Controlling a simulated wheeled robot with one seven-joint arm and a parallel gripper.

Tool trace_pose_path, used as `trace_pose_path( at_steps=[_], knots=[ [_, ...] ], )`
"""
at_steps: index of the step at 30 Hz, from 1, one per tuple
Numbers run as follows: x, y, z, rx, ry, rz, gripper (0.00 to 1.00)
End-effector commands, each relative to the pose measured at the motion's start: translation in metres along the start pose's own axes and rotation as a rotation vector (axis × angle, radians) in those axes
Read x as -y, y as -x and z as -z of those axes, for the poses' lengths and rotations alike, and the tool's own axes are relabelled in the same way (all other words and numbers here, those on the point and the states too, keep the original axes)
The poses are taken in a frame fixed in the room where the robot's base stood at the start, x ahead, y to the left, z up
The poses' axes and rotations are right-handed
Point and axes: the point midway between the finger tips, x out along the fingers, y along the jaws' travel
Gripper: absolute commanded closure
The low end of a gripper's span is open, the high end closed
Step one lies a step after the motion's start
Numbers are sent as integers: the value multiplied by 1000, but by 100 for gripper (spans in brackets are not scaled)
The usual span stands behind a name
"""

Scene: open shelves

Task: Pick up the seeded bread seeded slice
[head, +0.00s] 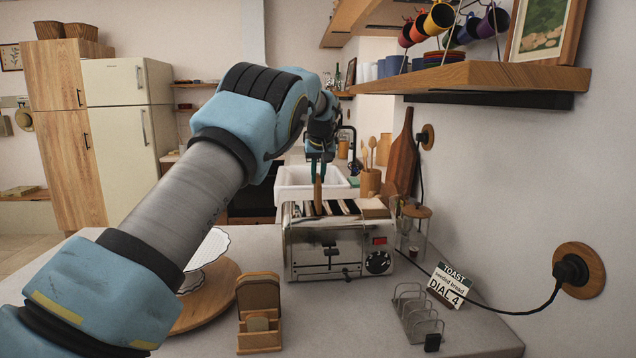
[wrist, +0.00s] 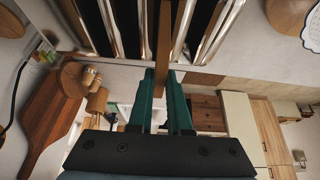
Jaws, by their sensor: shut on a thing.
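My gripper (head: 319,172) is over the top of the chrome toaster (head: 330,250), its teal fingers pointing down. In the wrist view, my gripper (wrist: 163,85) is shut on a thin brown bread slice (wrist: 163,45), seen edge-on between the fingertips. The slice (head: 318,196) also shows in the head view, upright, with its lower end at the toaster's slots. I cannot tell how far it sits inside a slot. The toaster (wrist: 130,25) fills the top of the wrist view, with long dark slots between shiny bars. Seeds on the slice are too small to make out.
A card (head: 450,287) reading "TOAST seeded bread DIAL 4" stands right of the toaster, near an empty wire rack (head: 418,318). A wooden holder (head: 259,340) stands in front. A shelf (head: 480,76) with mugs overhangs at right. A round board (head: 215,300) lies left.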

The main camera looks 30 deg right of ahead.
Motion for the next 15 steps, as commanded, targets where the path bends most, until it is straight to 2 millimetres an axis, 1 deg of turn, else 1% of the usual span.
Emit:
trace_pose_path(
  at_steps=[9,15],
  knots=[
    [0,22,12,-2,0,-1,100],
    [0,32,17,-1,0,-1,100]
  ],
)
